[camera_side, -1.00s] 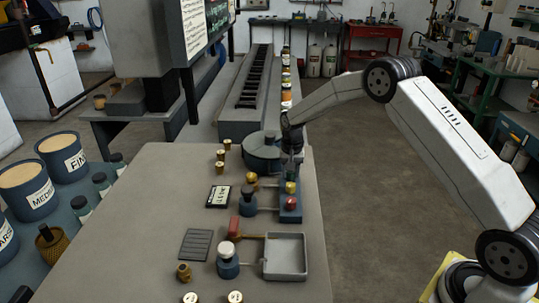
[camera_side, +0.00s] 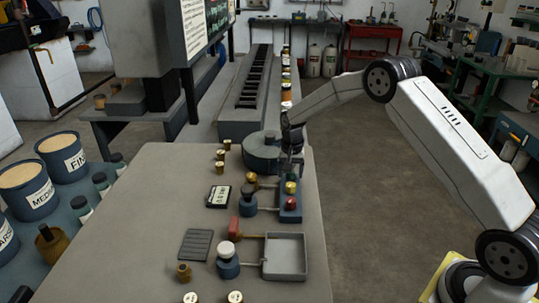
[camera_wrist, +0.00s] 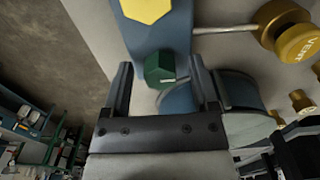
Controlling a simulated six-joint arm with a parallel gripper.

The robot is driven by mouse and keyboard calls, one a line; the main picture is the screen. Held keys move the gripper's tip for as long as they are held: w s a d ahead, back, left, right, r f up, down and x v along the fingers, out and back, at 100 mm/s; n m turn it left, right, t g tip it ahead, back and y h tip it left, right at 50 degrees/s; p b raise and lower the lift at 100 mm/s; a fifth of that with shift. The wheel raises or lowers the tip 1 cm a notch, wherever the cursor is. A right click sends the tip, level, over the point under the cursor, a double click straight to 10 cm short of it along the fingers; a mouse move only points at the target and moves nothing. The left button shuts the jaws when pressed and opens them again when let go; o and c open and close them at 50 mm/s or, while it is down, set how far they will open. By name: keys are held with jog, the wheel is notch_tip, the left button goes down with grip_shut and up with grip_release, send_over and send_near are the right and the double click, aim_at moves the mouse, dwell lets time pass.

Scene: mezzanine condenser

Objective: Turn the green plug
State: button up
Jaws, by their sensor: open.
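The green plug (camera_wrist: 159,69) is a faceted knob on a blue block (camera_wrist: 178,18). In the wrist view it lies between the fingertips of my open gripper (camera_wrist: 160,63), with a gap on each side. In the side view my gripper (camera_side: 291,165) is over the far end of the blue block (camera_side: 290,214) and hides most or all of the green plug. A yellow plug (camera_side: 291,187) and a red plug (camera_side: 291,203) stand on the same block, nearer the camera.
A yellow knob marked VENT (camera_wrist: 298,42) on a rod is right of the plug. A dark round drum (camera_side: 262,152) stands close left of my gripper. A grey tray (camera_side: 285,274) lies nearer the camera.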

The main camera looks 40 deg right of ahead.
jog(key=shift+r, duration=0.15)
jog(key=shift+r, duration=3.8)
jog(key=shift+s, duration=0.1)
jog(key=shift+s+a+r, duration=0.15)
jog(key=shift+a, duration=0.1)
jog(key=s+a+n+t, duration=0.1)
jog(key=s+a+n, duration=0.3)
jog(key=s, duration=0.9)
jog(key=s+a+n+t, duration=0.1)
jog(key=s+a+n, duration=0.4)
jog(key=s, duration=0.8)
jog(key=shift+s+a+r+t, duration=0.15)
jog(key=shift+a+r+t, duration=0.2)
jog(key=shift+a, duration=0.25)
